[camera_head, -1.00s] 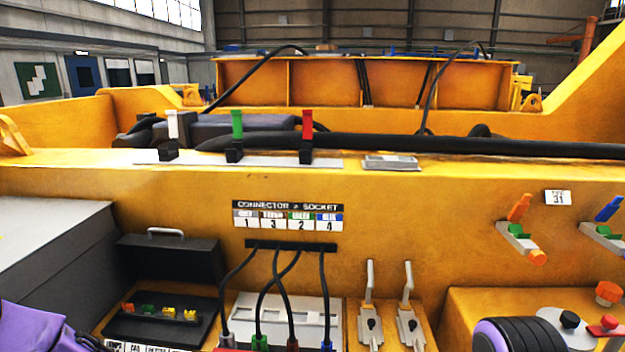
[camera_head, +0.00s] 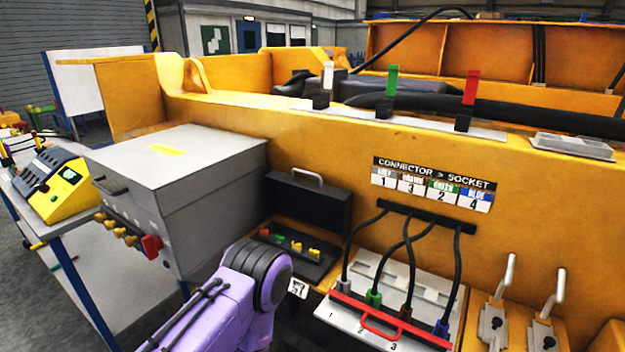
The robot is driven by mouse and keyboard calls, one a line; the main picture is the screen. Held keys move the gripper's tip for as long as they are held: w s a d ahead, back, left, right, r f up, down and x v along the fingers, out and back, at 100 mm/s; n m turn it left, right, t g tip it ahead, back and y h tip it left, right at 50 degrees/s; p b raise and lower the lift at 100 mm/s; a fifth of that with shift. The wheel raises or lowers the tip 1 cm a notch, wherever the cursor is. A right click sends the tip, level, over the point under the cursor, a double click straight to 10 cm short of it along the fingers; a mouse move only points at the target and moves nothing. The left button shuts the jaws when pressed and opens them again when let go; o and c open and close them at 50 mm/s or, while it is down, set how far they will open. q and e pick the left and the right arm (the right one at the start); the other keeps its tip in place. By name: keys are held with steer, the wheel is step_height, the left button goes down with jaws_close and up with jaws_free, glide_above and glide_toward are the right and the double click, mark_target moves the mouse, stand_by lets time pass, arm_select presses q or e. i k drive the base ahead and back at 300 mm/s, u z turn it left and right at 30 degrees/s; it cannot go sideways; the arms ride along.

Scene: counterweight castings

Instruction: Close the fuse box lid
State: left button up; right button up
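The fuse box is a black box with its lid (camera_head: 322,205) standing open and upright at the back, a pale handle on the lid's top edge. Its base (camera_head: 318,268) lies in front with several small green, yellow and orange fuses showing in it. My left arm's purple link and dark ribbed joint rise from the bottom edge, just left of and in front of the fuse box, covering part of the space before it. Neither gripper shows.
A large grey cabinet (camera_head: 165,185) with knobs stands left of the fuse box. A white connector panel (camera_head: 380,270) with cables and a red handle (camera_head: 381,325) sits to its right. Two levers (camera_head: 497,312) stand farther right. A yellow instrument (camera_head: 58,192) rests on a table at far left.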

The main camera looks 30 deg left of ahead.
mark_target(306, 201)
steer(key=k, duration=0.5)
steer(key=u, duration=1.9)
steer(key=i, duration=1.05)
steer(key=z, duration=0.6)
